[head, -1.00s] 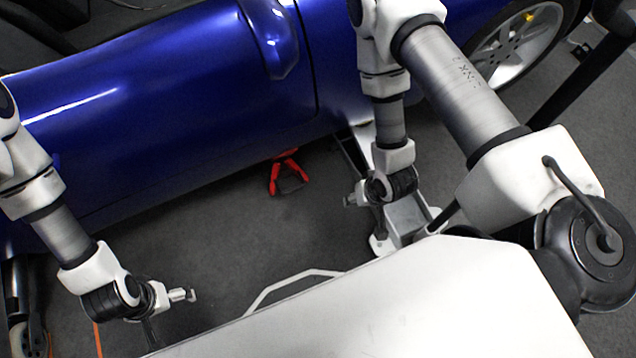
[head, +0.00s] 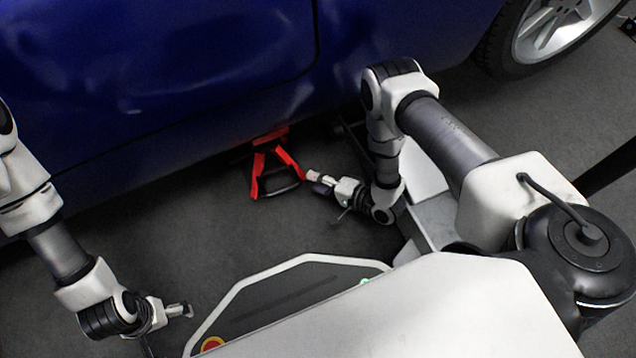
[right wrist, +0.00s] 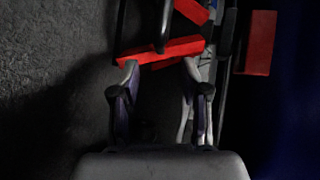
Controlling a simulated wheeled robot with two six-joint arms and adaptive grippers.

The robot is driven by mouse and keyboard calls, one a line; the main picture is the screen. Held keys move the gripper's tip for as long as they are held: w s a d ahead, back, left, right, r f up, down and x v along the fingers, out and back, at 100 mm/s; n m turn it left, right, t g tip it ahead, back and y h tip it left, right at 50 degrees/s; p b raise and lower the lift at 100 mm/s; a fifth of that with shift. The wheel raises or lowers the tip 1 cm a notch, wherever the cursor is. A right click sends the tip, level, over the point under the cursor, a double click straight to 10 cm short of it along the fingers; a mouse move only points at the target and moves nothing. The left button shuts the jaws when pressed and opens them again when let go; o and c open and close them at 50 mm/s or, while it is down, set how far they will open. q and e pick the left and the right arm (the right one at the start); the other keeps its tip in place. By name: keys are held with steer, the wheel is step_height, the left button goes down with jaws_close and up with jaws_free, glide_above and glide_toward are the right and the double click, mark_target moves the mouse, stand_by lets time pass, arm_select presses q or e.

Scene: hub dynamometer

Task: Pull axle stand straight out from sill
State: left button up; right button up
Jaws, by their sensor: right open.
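The red axle stand (head: 288,160) is on the floor under the lower edge of the blue car, its sill (head: 200,150), in the head view. Its top is dim under the sill. My right gripper (head: 318,181) is just right of the stand, pointing at its right leg. In the right wrist view my right gripper (right wrist: 161,72) is open, with a red bar of the axle stand (right wrist: 172,48) just ahead of its fingertips. I cannot tell whether they touch. My left gripper (head: 182,311) is low on the left, away from the stand; its opening is unclear.
A pale floor jack (head: 432,218) lies beneath and behind my right arm, close to the stand's right. A car wheel (head: 550,28) is at the upper right. The grey floor (head: 200,215) in front of the stand is clear.

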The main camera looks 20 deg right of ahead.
mark_target(296, 174)
steer(key=b+x, duration=0.2)
steer(key=x, duration=0.1)
steer(key=b+x, duration=0.2)
steer(key=x, duration=0.1)
steer(key=shift+w+a+f, duration=0.15)
steer(key=shift+w+f, duration=0.05)
steer(key=shift+f, duration=0.15)
steer(key=shift+w+a, duration=0.3)
steer(key=shift+w, duration=0.15)
jaws_close()
